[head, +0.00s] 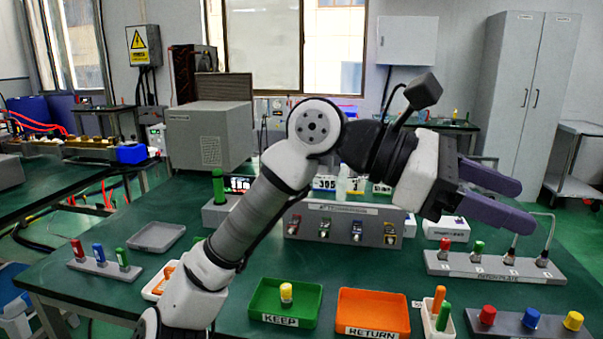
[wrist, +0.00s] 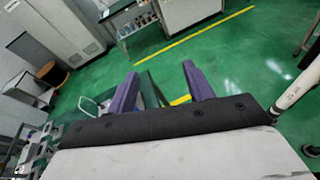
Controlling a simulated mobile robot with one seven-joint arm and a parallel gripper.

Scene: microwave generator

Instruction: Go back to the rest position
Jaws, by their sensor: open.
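My gripper (head: 497,197) is raised above the right part of the green table and points to the right in the head view. Its two purple fingers are apart, with nothing between them. In the wrist view the open fingers (wrist: 160,90) also show, with green floor beyond them. My arm is bent, rising from the lower left and crossing the middle of the head view. It hides part of the table and the items behind it.
On the table (head: 240,328) are a green KEEP tray (head: 285,317) holding a yellow piece, an orange RETURN tray (head: 374,302), a matching plate (head: 495,266) at right and a grey panel box (head: 330,233) behind. A grey cabinet (head: 525,110) stands back right.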

